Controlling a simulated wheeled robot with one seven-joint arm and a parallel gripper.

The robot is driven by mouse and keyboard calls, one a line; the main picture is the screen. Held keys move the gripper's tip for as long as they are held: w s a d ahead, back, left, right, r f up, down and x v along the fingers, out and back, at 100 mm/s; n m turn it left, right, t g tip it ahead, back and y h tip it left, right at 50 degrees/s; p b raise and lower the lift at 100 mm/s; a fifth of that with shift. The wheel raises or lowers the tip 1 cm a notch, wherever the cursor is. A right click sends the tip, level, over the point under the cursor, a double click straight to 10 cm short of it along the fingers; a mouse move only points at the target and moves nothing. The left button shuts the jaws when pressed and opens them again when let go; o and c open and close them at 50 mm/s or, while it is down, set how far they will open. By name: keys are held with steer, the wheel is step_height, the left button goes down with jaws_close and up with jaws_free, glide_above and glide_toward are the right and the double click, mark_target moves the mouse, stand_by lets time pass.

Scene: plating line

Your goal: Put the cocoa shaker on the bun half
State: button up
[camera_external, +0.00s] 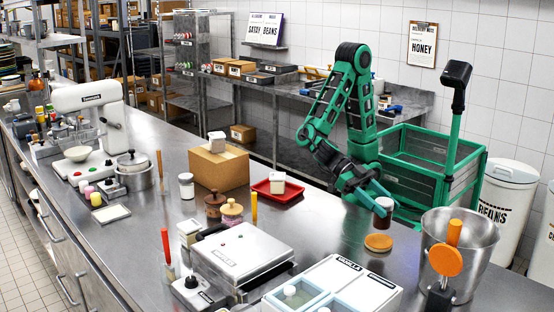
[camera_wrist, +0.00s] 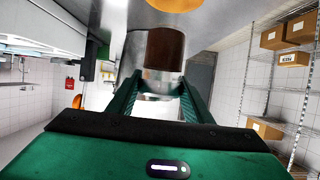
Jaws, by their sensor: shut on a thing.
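The cocoa shaker (camera_external: 382,211) is a small dark brown cylinder with a pale metallic top. My gripper (camera_external: 382,194) is shut on its upper part and holds it upright. In the wrist view the shaker (camera_wrist: 165,50) sits between the two green fingers, brown body away from me. The bun half (camera_external: 379,242) is a flat orange-brown disc on the steel counter, just below the shaker in the external view. Its edge also shows at the top of the wrist view (camera_wrist: 173,6). The shaker looks apart from it; the exact height is unclear.
A steel bucket (camera_external: 436,243) with orange-headed tools stands right of the bun half. A pale blue-lidded vanilla container (camera_external: 346,281) is in front. A red tray (camera_external: 262,188) with a pale block and a cardboard box (camera_external: 219,170) lie to the left.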

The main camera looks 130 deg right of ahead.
mark_target(390, 223)
steer(key=shift+f, duration=2)
steer(key=o, duration=1.2)
steer(key=shift+f, duration=0.1)
steer(key=v, duration=1.2)
